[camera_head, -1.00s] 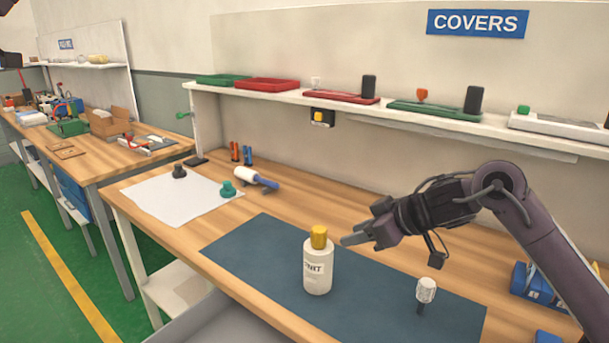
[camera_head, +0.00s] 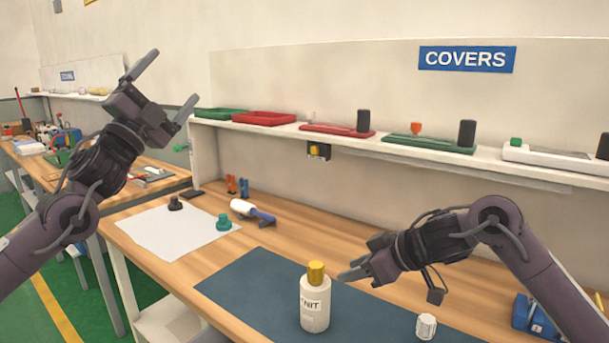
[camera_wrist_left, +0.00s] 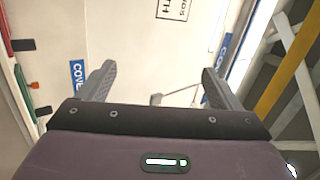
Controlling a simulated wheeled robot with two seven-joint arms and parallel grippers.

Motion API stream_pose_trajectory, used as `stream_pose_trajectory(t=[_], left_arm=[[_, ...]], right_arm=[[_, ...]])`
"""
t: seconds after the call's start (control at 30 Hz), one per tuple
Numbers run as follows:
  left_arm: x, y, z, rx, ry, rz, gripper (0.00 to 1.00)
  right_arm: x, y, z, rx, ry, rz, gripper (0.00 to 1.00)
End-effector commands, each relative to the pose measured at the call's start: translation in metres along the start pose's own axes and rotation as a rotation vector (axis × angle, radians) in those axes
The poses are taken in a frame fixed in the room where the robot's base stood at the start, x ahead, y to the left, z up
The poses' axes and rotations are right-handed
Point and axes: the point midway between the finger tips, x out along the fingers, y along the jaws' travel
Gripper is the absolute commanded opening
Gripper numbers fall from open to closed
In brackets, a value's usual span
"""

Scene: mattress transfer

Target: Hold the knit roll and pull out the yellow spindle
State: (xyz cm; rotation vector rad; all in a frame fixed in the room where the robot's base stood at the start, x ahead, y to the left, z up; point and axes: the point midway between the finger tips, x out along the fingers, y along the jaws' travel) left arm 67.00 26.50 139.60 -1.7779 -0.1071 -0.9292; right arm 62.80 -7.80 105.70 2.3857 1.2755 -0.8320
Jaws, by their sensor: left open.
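The cream knit roll (camera_head: 315,306), with the letters "NIT" visible on its label, stands upright on the dark blue mat (camera_head: 240,285). The yellow spindle (camera_head: 316,272) sticks out of its top. My right gripper (camera_head: 350,275) is just right of the spindle, its fingers pointing left, with a small gap in the picture. My left gripper (camera_head: 174,77) is raised at the upper left, far from the roll, open and empty. Its spread fingers also show in the left wrist view (camera_wrist_left: 160,86), with nothing between them.
A white ribbed knob (camera_head: 426,326) is on the mat to the right. A white sheet (camera_head: 165,235) with dark and green knobs lies at the left, beside a blue-handled roller (camera_head: 245,209). A shelf (camera_head: 290,127) with trays runs behind. A blue object (camera_head: 533,315) is at the right.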

Motion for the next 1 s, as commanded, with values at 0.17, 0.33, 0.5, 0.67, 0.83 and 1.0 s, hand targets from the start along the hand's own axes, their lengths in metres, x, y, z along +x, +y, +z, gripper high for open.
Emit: stream_pose_trajectory(t=[0.17, 0.33, 0.5, 0.67, 0.83, 1.0], left_arm=[[-0.016, 0.082, -0.019, 0.274, -0.017, 0.059, 0.86], [-0.038, 0.15, -0.039, 0.54, -0.026, 0.12, 0.86], [-0.066, 0.211, -0.063, 0.8, -0.022, 0.189, 0.86], [-0.097, 0.263, -0.088, 1.041, -0.005, 0.265, 0.86], [-0.133, 0.31, -0.118, 1.29, 0.035, 0.356, 0.86], [-0.171, 0.35, -0.148, 1.526, 0.103, 0.453, 0.86]], right_arm=[[0.0, 0.0, 0.0, 0.0, 0.0, 0.0, 0.36], [0.0, 0.0, 0.0, 0.0, 0.0, 0.0, 0.36], [0.0, 0.0, 0.0, 0.0, 0.0, 0.0, 0.36], [0.0, 0.0, 0.0, 0.0, 0.0, 0.0, 0.36], [0.0, 0.0, 0.0, 0.0, 0.0, 0.0, 0.36], [0.0, 0.0, 0.0, 0.0, 0.0, 0.0, 0.36]])
